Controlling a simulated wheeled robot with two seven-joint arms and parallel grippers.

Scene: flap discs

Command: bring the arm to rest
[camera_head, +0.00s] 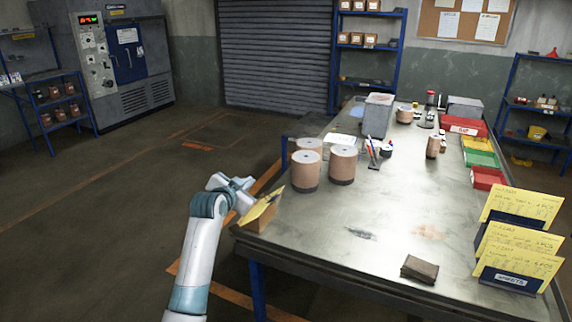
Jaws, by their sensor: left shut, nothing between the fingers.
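My left arm comes in from the bottom left, beside the near left corner of the metal table (330,235). My left gripper (247,190) is at the table's left edge. It is shut and holds nothing. It is close to a small cardboard box with yellow cards (258,216) on the table corner; I cannot tell whether they touch. The fingertips are small and hard to make out. My right gripper is not in view.
Brown cylinders (306,171) stand on the table behind the gripper. A dark brown block (419,269) lies near the front edge, with yellow card holders (520,252) at the right. Red and green bins (481,158) line the far right. The floor left of my arm is clear.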

